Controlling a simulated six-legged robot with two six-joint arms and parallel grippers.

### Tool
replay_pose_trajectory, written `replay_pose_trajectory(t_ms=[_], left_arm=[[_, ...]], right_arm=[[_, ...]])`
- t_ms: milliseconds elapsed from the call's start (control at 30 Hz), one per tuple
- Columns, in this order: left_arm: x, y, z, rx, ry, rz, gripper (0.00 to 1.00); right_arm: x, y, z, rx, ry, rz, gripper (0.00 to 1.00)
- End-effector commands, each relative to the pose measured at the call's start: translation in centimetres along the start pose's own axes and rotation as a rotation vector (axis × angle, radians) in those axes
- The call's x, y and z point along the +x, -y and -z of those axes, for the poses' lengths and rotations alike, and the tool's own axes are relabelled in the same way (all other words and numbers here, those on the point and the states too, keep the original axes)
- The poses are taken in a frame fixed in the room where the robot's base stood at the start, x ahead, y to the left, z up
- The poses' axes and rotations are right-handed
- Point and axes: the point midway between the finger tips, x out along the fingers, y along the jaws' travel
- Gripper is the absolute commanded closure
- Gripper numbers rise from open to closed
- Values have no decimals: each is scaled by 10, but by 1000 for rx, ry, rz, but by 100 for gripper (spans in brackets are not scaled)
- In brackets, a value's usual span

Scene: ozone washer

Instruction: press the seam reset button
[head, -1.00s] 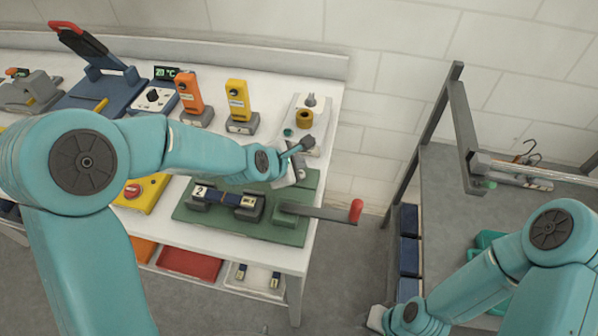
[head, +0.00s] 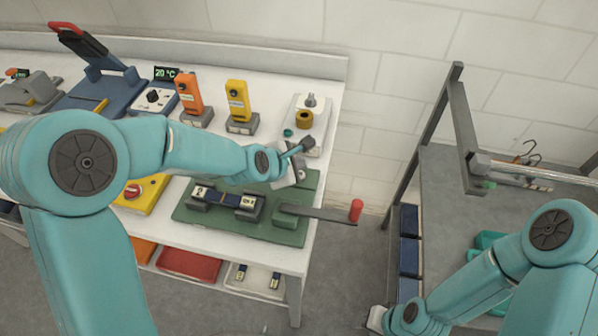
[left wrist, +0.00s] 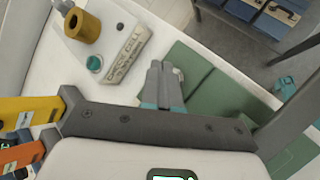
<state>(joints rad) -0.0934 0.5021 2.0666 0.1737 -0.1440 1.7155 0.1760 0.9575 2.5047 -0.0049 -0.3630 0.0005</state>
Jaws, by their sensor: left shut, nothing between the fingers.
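A small green button (head: 288,133) sits on a pale unit (head: 318,117) beside a brass-coloured ring at the right end of the bench. In the left wrist view the green button (left wrist: 94,63) lies left of the fingers, next to a printed label (left wrist: 125,55) too blurred to read surely. I cannot tell for sure that it is the seam reset button. My left gripper (head: 304,146) is shut and empty, just right of and nearer than the button, apart from it. Its shut fingers (left wrist: 160,82) point past the label's right end.
A green fixture (head: 240,226) with a red-tipped lever (head: 356,210) lies below my left gripper. A yellow handset (head: 238,100) and an orange handset (head: 190,93) stand to the left. A yellow box with a red knob (head: 133,191) is partly behind my left arm.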

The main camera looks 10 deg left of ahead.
Motion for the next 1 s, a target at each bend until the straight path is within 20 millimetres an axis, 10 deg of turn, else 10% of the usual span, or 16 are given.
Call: replay_pose_trajectory(t_ms=[1000], left_arm=[[6,4,4,0,0,-1,100]], right_arm=[[12,-4,0,0,0,0,57]])
